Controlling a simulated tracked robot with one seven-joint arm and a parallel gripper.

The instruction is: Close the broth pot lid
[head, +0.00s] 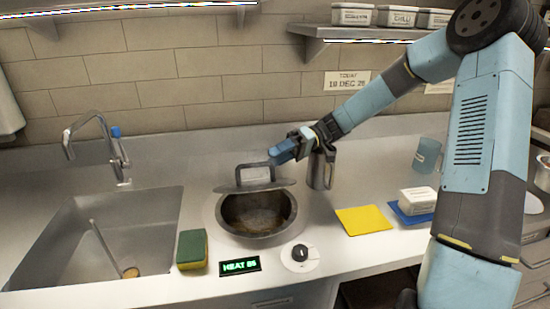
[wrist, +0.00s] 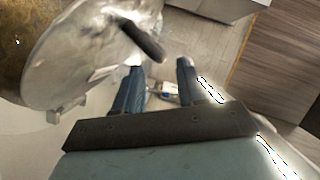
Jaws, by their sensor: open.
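The broth pot (head: 232,226) is sunk in the counter, with brown broth showing inside. Its metal lid (head: 277,184) stands raised at the back of the opening, seen nearly edge-on, with a dark handle (head: 255,172) on it. In the wrist view, the lid (wrist: 75,60) fills the upper left and its dark handle (wrist: 143,40) sticks out towards my fingers. My gripper (head: 283,152) is behind and slightly right of the handle. In the wrist view, my gripper (wrist: 158,82) has its fingers apart, with the handle's tip just beyond them, not clearly between them.
A metal canister (head: 319,171) stands close to the right of my gripper. The sink (head: 150,215), a green-yellow sponge (head: 192,249), a heat display (head: 239,265) and a knob (head: 300,254) surround the pot. A yellow cloth (head: 365,220) lies to the right.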

